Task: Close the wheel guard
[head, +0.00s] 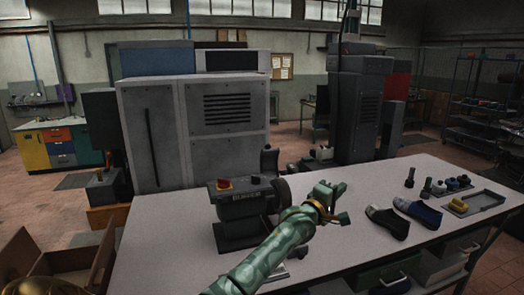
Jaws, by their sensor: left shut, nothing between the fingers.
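A dark bench machine with a lettered front (240,205) stands on the light workbench, left of the middle. It has a red and yellow switch on top and a dark round part at its right end, partly behind my arm. I cannot make out the wheel guard clearly or tell how far it is open. My left gripper (342,217) is right of the machine, above the bench top, apart from the machine's body. It is shut and empty. My green patterned left arm hides part of the machine's right side. My right gripper is not in view.
Farther right are dark shoes (388,222), small bottles (427,188) and a tray (485,202). A large grey cabinet (195,130) stands behind. An open wooden box (60,262) is at lower left.

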